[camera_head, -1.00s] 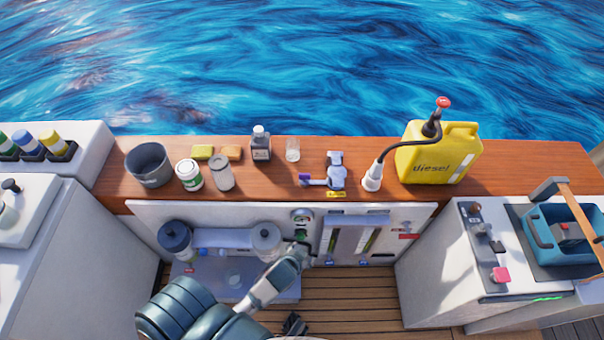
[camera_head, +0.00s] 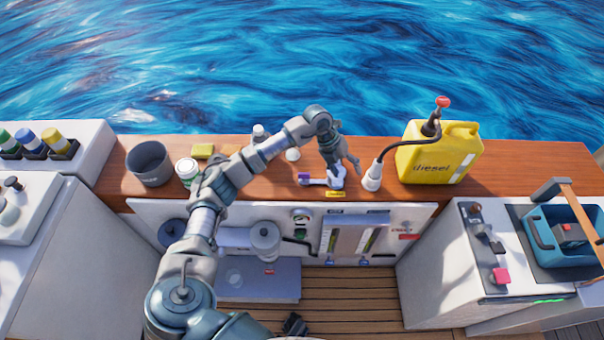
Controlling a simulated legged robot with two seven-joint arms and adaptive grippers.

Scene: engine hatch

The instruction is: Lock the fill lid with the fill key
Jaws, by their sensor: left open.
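My left gripper (camera_head: 342,170) is over the wooden counter, pointing down with its fingers open. It is right at a small silver fitting (camera_head: 337,183) that I take to be the fill lid. The fingers cover part of the fitting, so I cannot tell whether they touch it. A piece with a purple end (camera_head: 305,177) lies against the fitting's left side; it may be the fill key. A yellow label (camera_head: 335,194) is just in front. My right gripper is not in view.
A yellow diesel can (camera_head: 440,155) with a black hose into a white spout (camera_head: 372,178) stands close on the right. A grey pot (camera_head: 149,163) and a white jar (camera_head: 188,172) stand at left. My left arm hides items behind it.

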